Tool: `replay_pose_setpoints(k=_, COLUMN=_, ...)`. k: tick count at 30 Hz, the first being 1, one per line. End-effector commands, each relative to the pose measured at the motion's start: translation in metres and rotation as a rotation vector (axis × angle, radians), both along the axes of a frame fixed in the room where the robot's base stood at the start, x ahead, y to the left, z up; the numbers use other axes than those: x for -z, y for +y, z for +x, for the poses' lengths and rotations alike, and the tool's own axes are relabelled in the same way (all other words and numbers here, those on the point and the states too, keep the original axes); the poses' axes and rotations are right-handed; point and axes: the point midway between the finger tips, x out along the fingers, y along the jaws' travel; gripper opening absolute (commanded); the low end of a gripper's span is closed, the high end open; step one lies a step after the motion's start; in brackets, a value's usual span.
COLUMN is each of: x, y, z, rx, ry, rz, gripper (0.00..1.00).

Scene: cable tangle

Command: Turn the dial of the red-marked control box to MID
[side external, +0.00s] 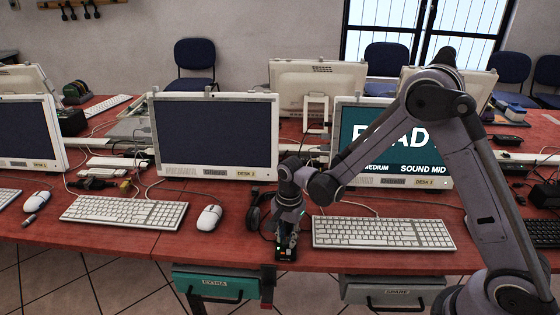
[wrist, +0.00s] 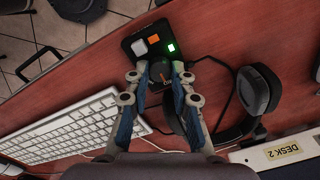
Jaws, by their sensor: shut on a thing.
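The black control box (wrist: 147,46) lies on the red desk near its front edge. It bears a white square, an orange square and a lit green light. In the side view the box (side external: 286,249) is small and partly covered by my gripper (side external: 287,226). In the wrist view my gripper (wrist: 160,74) points down at the box, its fingers on either side of the dark dial (wrist: 161,71) and closed on it. A small orange-red mark shows on the dial. Its scale is too small or covered to read. A monitor (side external: 398,148) shows partly covered large letters, "MEDIUM" and "SOUND MID".
A black headset (wrist: 257,92) lies close beside the box, with a cable looping near my gripper. A white keyboard (wrist: 75,130) is on the other side. Drawers (side external: 215,285) hang under the desk edge. Another monitor (side external: 214,133) stands behind to the left.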

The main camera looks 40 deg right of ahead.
Motion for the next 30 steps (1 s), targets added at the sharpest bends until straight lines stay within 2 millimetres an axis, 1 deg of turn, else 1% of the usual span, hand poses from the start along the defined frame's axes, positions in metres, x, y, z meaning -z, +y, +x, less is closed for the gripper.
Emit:
replay_pose_setpoints(k=10, x=0.0, y=-0.001, z=0.0, rx=0.002, ry=0.001, rz=-0.001, gripper=0.0)
replay_pose_setpoints(k=11, x=0.0, y=-0.001, z=0.0, rx=0.001, ry=0.001, rz=-0.001, gripper=0.32)
replay_pose_setpoints(k=12, x=0.0, y=0.0, z=0.0, rx=0.001, ry=0.001, rz=-0.001, gripper=0.44)
replay_pose_setpoints(k=13, x=0.0, y=0.0, z=0.0, rx=0.001, ry=0.001, rz=-0.001, gripper=0.47)
replay_pose_setpoints(k=23, x=-0.001, y=0.0, z=0.0, rx=0.001, ry=0.0, rz=0.0, gripper=0.47)
replay_pose_setpoints(k=26, x=-0.007, y=0.0, z=0.0, rx=0.001, ry=0.0, rz=0.0, gripper=0.47)
replay_pose_setpoints(k=30, x=-0.024, y=0.0, z=-0.001, rx=0.001, ry=0.0, rz=0.0, gripper=0.47)
